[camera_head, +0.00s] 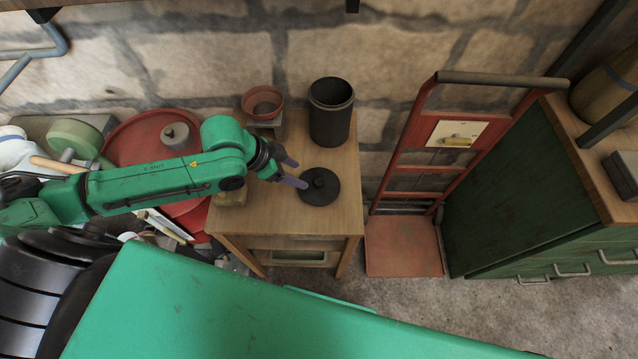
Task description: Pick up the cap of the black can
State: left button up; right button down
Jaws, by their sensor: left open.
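The black can (331,112) stands upright and uncovered at the back right of the small wooden table (265,215). Its round black cap (321,189) lies flat on the table in front of the can, with a small knob on top. My left gripper (296,174) reaches in from the left, just left of the cap. Its two purple-grey fingers are apart, and the nearer fingertip is at the cap's left edge. I cannot tell whether it touches the cap. My right gripper is not in view.
A reddish pot (262,103) stands left of the can, near a stone wall. A red hand truck (440,140) and a green cabinet (540,190) are to the right. A red round lid-like object (140,140) and clutter lie left. The table's front right is clear.

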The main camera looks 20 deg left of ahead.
aim_at(318, 182)
pick_arm(q)
jog(key=x, duration=0.8)
jog(key=shift+w+d+f+p, duration=0.2)
jog(key=shift+d+p, duration=0.1)
jog(key=shift+d, duration=0.15)
jog(key=shift+f, duration=0.15)
grip_shut()
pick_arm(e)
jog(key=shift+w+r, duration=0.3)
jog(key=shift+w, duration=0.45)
